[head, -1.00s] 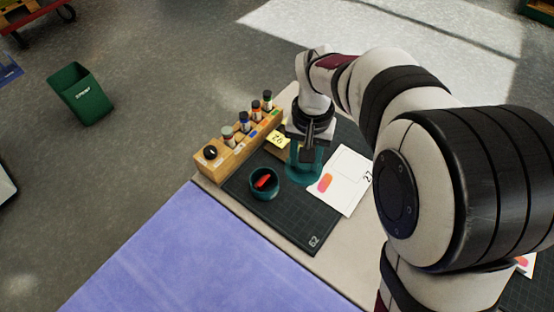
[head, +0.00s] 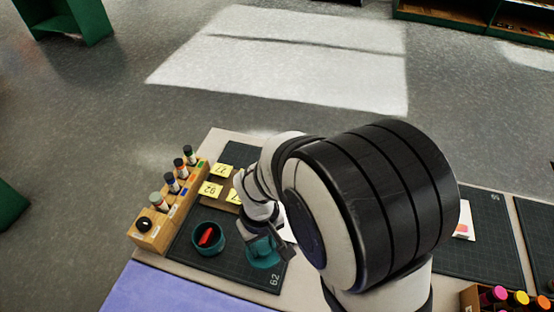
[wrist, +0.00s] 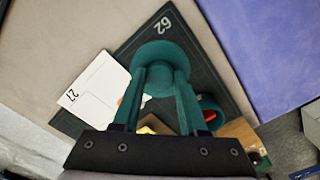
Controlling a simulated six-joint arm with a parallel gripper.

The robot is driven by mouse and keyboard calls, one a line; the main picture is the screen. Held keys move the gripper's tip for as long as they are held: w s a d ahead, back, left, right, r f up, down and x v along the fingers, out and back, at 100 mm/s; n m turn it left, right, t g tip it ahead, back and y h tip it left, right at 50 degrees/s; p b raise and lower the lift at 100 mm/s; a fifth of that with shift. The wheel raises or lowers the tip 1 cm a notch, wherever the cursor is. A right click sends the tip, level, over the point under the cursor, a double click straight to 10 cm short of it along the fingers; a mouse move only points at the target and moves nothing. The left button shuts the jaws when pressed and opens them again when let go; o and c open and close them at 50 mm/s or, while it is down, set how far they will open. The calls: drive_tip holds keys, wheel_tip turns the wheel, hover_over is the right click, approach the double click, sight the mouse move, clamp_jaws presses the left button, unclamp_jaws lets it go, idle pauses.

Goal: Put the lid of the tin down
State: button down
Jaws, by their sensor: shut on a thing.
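The tin (head: 209,240) is an open round teal pot with a red object (head: 207,237) inside, standing on the dark cutting mat (head: 238,278). The teal lid (head: 262,253) is to the right of the tin, apart from it, over the mat's front part near the number 62. My gripper (head: 268,236) is shut on the lid from above. In the wrist view the round lid (wrist: 160,54) shows beyond the fingers, and the tin (wrist: 216,110) is partly hidden behind one finger. I cannot tell whether the lid touches the mat.
A wooden rack (head: 154,231) with several small bottles stands left of the tin. Yellow notes (head: 210,189) lie behind it. A white card (wrist: 95,92) marked 27 lies beside the lid. Bare mat (wrist: 205,50) shows around the lid. My arm hides the right side.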

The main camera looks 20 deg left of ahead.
drive_tip(key=f, duration=0.1)
drive_tip(key=a+f, duration=0.1)
drive_tip(key=f, duration=0.3)
drive_tip(key=shift+s+a, duration=0.15)
drive_tip(key=shift+a, duration=0.2)
drive_tip(key=shift+f, duration=0.15)
drive_tip(key=shift+c, duration=2.2)
unclamp_jaws()
